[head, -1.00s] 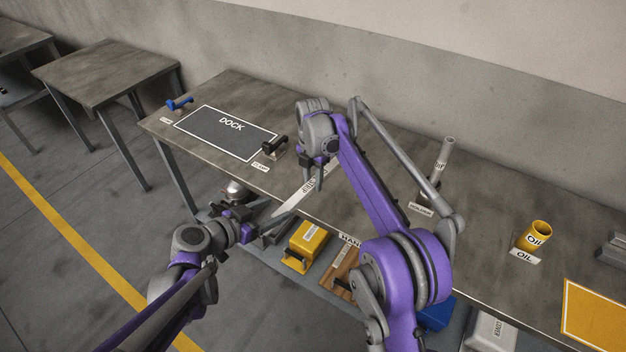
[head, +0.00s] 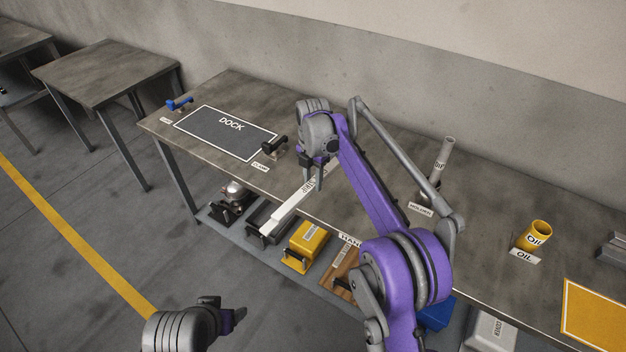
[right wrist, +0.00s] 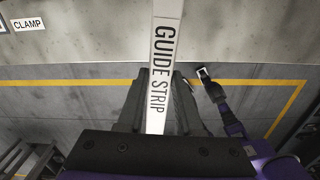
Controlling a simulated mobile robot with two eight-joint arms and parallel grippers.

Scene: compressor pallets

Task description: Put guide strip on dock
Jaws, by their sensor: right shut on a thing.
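The guide strip (head: 289,208) is a long white bar with its name printed on it. My right gripper (head: 313,184) is shut on it above the front edge of the bench, and one end sticks out past that edge. In the right wrist view the strip (right wrist: 160,70) runs between my fingers with its label readable. The dock (head: 222,138) is a dark, white-edged rectangle on the bench, left of my right gripper and apart from the strip. My left gripper (head: 240,314) is low at the bottom of the head view, away from the strip; its fingers are unclear.
A black clamp (head: 275,147) stands at the dock's right corner and a blue clamp (head: 180,103) at its left end. A holder with a grey tube (head: 442,160) and a yellow oil cup (head: 536,235) stand to the right. A lower shelf holds several parts, including a yellow block (head: 305,247).

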